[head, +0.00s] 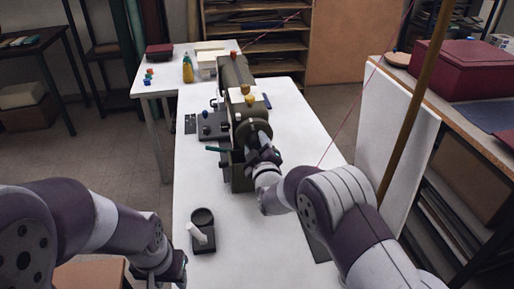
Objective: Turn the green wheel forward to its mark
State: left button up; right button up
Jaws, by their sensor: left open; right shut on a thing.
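The green wheel (252,126), a dark olive disc, sits on the near end of the sewing machine (236,77), which stands on the white table. My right gripper (262,155) is at the wheel's lower rim and shut on it; the fingers hide part of the rim. The wheel's mark cannot be made out. My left gripper (180,268) is open and empty at the bottom, near the table's front left edge, apart from the machine.
A dark holder (204,240) with a white stick stands on the white table (240,245) at the front left. A small teal bar (218,149) juts left from the machine. Thread cones (246,90) sit on top. A slanted wooden pole (415,95) rises at the right.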

jog(key=n, duration=0.5)
jog(key=shift+b, duration=0.3)
jog(key=shift+n, duration=0.4)
jog(key=o, duration=1)
jog(key=shift+a, duration=0.1)
jog(key=s, duration=0.4)
jog(key=s+d, duration=0.1)
jog(key=s, duration=0.3)
jog(key=s+d, duration=0.1)
jog(key=s, duration=0.3)
jog(key=shift+s+d+b, duration=0.25)
jog(key=shift+b, duration=0.05)
